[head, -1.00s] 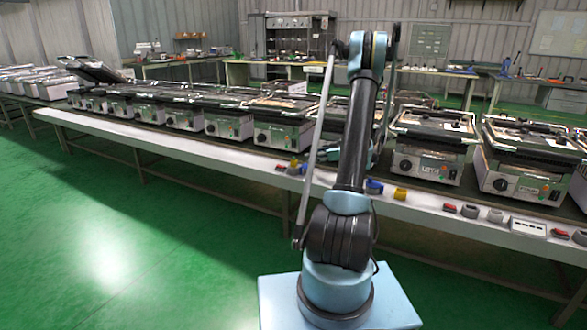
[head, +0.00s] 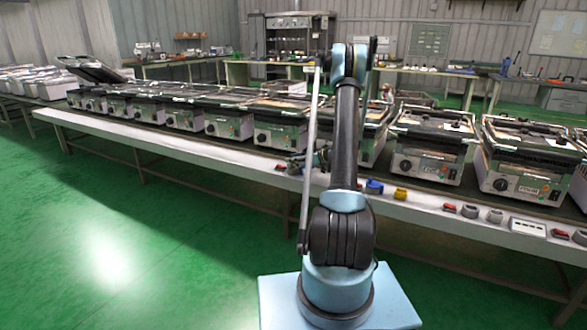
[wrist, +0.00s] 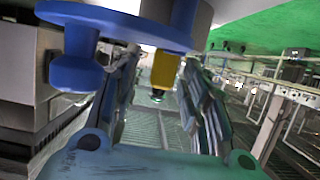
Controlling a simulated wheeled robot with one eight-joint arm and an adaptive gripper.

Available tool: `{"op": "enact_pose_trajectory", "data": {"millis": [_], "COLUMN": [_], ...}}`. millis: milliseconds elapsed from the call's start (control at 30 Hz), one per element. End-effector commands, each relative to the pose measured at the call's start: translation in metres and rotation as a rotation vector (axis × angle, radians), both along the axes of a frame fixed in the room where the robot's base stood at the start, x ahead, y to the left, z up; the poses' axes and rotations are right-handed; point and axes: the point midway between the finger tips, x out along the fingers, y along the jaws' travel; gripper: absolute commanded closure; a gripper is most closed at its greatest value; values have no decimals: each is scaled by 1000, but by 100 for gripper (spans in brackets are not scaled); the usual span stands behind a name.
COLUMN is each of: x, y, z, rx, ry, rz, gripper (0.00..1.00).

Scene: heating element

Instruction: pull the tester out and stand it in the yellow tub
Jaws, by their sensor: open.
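The yellow tub (head: 400,194) stands on the bench's near strip, right of my arm. It appears to be the yellow piece (wrist: 165,70) in the wrist view, partly behind a blue flanged piece. That blue piece (wrist: 118,22) is large and close to the camera; it appears to be the blue item (head: 374,187) left of the tub. I cannot single out the tester.
A row of contact grills (head: 432,150) fills the bench behind the front strip. A red item (head: 281,167) lies left of my arm. A grey ring (head: 470,211), a white socket strip (head: 527,227) and other small items lie to the right. Green floor is clear at left.

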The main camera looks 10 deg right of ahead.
Motion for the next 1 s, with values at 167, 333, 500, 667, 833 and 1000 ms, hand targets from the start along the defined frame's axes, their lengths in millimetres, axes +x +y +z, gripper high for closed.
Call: {"op": "enact_pose_trajectory", "data": {"millis": [167,333,500,667,833,1000], "x": [2,2,2,2,2,2], "y": [3,2,2,2,2,2], "z": [-1,-1,-1,-1,0,13], "rx": [0,0,0,0,0,0], "ry": [0,0,0,0,0,0], "rz": [-1,-1,-1,-1,-1,-1], "gripper": [58,76,100,100,100,100]}}
